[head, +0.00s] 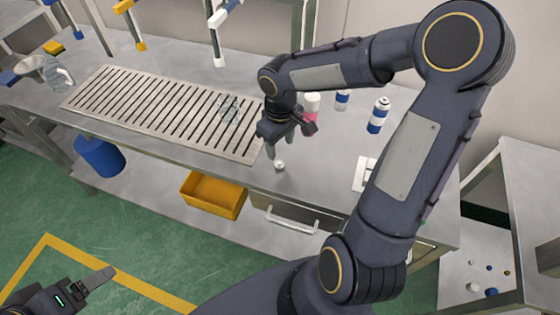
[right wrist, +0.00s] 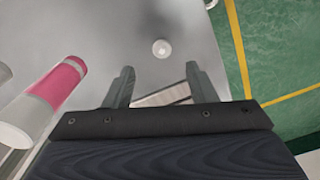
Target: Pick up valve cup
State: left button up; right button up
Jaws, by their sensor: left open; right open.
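The valve cup (head: 279,166) looks like a small white round piece on the steel table, near its front edge. It also shows in the right wrist view (right wrist: 161,48), just beyond the space between my fingertips. My right gripper (head: 290,140) is open and empty, pointing down over the table close to the cup and not around it. Its two fingers show apart in the right wrist view (right wrist: 158,72). My left gripper (head: 92,283) is at the lower left over the floor, away from the table. Only part of it shows.
A pink and white can (head: 311,104) stands close beside my right gripper. Blue and white cans (head: 378,116) stand farther right. A slotted grate (head: 150,105) with a clear vessel (head: 229,107) covers the table's left part. A yellow bin (head: 213,194) sits below.

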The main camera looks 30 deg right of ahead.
aim_at(279, 162)
notch_tip(279, 162, down, 7)
jog(key=shift+a+p, duration=0.15)
jog(key=shift+p, duration=0.25)
jog(key=c, duration=1.1)
